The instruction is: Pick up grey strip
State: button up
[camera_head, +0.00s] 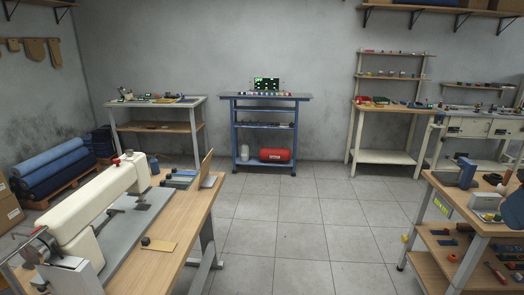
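I cannot single out a grey strip for certain; small things on the benches are too far or too small to tell. The nearest bench (193,222) has a wooden top and carries a cream sewing machine (95,205). A stack of flat bluish-grey and greenish pieces (180,180) lies at its far end, beside an upright tan board. A flat tan piece (158,246) with a dark knob lies near its front. My gripper is not in view.
A blue trolley (265,97) with a red cylinder (275,155) stands at the back wall. Workbenches stand at the back left (155,104) and back right (385,108). A cluttered bench (470,205) is at right. Blue rolls (50,175) lie at left. The tiled floor (300,220) between is clear.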

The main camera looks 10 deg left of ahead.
aim_at(169, 177)
jog(key=i, duration=1.8)
jog(key=i+u, duration=0.4)
jog(key=i, duration=0.15)
jog(key=i+l+u, duration=0.15)
jog(key=i+u, duration=0.55)
jog(key=u, duration=0.2)
jog(key=i+u, duration=0.3)
jog(key=u, duration=0.2)
jog(key=i+l+u, duration=0.1)
jog(key=i+u, duration=0.15)
jog(key=u, duration=0.2)
